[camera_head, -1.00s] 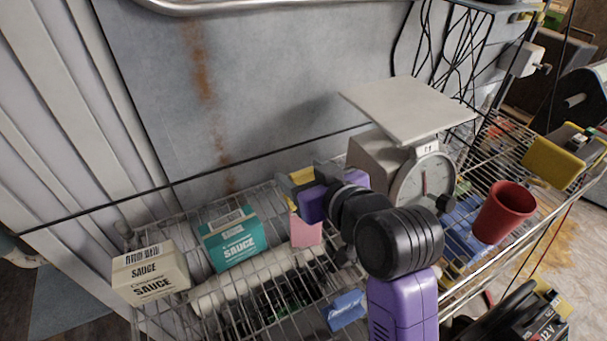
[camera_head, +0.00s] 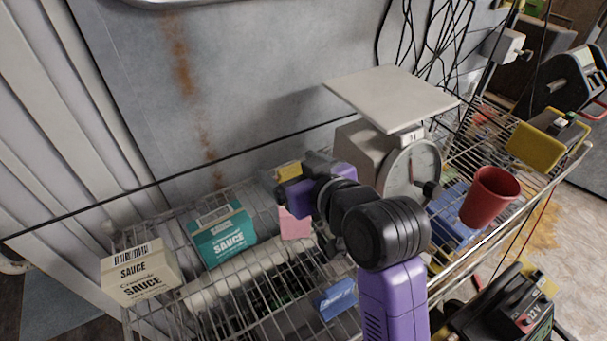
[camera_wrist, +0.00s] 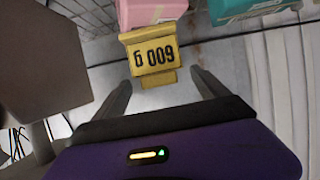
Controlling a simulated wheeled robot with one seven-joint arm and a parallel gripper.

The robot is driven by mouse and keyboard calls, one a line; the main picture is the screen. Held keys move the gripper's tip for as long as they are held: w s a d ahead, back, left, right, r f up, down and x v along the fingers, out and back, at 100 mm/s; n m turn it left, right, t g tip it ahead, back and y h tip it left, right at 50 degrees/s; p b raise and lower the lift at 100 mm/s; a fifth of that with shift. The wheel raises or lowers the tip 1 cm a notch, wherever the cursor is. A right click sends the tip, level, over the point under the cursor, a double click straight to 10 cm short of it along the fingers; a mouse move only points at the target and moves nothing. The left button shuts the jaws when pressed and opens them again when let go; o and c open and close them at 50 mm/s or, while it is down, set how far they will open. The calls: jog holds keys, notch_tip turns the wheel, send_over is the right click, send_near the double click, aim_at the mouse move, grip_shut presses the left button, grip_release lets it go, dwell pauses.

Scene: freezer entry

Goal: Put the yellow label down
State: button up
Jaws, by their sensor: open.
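The yellow label (camera_head: 288,171) with black digits stands near the wall at the back of the wire rack, behind the pink box. In the wrist view the yellow label (camera_wrist: 155,57) is just beyond my gripper (camera_wrist: 161,78), roughly centred between the fingers. The fingers are spread with a gap on both sides of the label, and nothing is held. In the head view my gripper (camera_head: 290,188) is close to the label, and its fingers are partly hidden. What the label rests on is not clear.
A pink box (camera_head: 295,223) and a teal sauce box (camera_head: 222,236) stand beside the label. A cream sauce box (camera_head: 138,272) is farther left. A scale (camera_head: 372,150) stands close on the right, with a red cup (camera_head: 489,196) beyond it.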

jog(key=v, duration=1.1)
jog(key=shift+s+d+b, duration=0.2)
jog(key=shift+s+b, duration=0.1)
jog(key=shift+s, duration=0.05)
jog(key=shift+r, duration=0.1)
notch_tip(320, 180, up, 6)
jog(key=w+d+m+t, duration=0.2)
jog(key=d+t, duration=0.1)
jog(key=t, duration=0.2)
jog(key=s+d+f+m+t+h, duration=0.2)
jog(key=s+d+f+t+h, duration=0.1)
jog(key=s+d+f, duration=0.4)
jog(key=s+d+f+m+g+h, duration=0.1)
jog(key=s+d+f, duration=0.2)
jog(key=s+f, duration=0.2)
jog(key=s+d+f+m+g+h, duration=0.1)
jog(key=s+f, duration=0.3)
jog(key=s, duration=0.8)
jog(key=s+d+f+g+h, duration=0.2)
jog(key=s+d+f, duration=0.2)
jog(key=s, duration=0.5)
jog(key=shift+d+f+m+h, duration=0.3)
jog(key=shift+d+f+m, duration=0.1)
jog(key=shift+f, duration=0.4)
